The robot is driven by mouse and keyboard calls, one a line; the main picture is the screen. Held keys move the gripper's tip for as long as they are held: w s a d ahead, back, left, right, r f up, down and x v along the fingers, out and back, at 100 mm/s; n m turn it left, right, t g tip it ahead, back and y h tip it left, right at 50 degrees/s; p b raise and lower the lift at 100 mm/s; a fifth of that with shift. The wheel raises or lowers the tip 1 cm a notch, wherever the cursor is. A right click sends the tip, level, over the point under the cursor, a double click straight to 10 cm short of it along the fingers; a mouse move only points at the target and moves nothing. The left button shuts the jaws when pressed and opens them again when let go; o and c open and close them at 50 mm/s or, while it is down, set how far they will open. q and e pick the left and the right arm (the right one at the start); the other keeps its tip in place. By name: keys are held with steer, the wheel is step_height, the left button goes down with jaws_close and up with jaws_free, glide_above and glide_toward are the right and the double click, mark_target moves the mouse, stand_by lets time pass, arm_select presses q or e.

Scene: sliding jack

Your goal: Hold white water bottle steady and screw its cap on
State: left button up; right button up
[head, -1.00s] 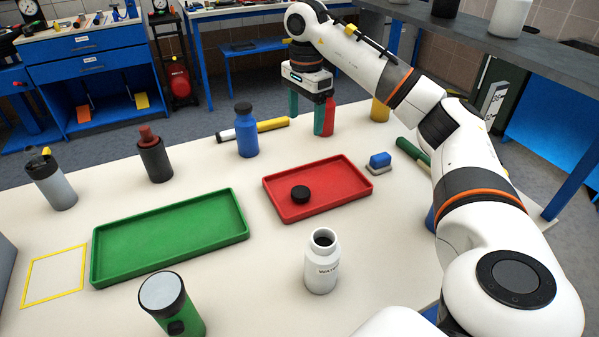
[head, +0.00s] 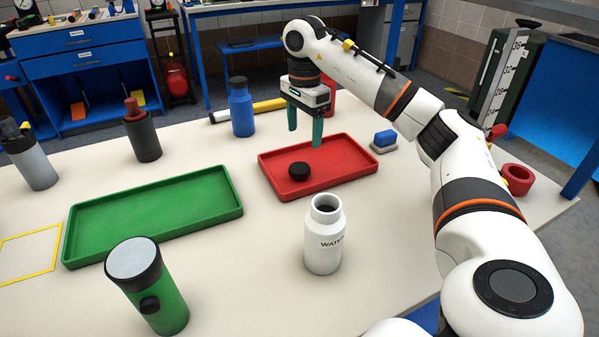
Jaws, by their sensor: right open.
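The white water bottle (head: 324,238) stands upright and uncapped at the front middle of the table, its dark mouth facing up. A black cap (head: 299,171) lies in the red tray (head: 362,172), left of the tray's middle. My right gripper (head: 305,138) is open and empty, its two green fingers pointing down over the far part of the red tray, above and apart from the cap. My left gripper is not in view.
A green tray (head: 120,228) lies left of the red one. A green flask (head: 152,285) stands front left. A blue bottle (head: 241,108), a dark bottle (head: 142,132) and a grey bottle (head: 32,160) stand farther back. A blue-and-grey block (head: 384,141) lies right of the red tray.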

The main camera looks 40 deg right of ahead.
glide_above(300, 167)
steer(key=f, duration=0.5)
steer(key=shift+s+d+f+b, duration=0.15)
steer(key=shift+s+d+b, duration=0.2)
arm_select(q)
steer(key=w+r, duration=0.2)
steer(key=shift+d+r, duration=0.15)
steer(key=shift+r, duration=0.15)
arm_select(e)
steer(key=f, duration=0.4)
steer(key=shift+w+a+f+b, duration=0.2)
steer(key=shift+w+a+b, duration=0.15)
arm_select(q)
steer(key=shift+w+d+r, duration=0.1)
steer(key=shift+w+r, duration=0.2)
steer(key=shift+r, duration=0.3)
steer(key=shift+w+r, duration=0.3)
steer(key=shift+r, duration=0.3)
arm_select(e)
steer(key=shift+f, duration=0.45)
steer(key=shift+c, duration=0.3)
steer(key=c, duration=1)
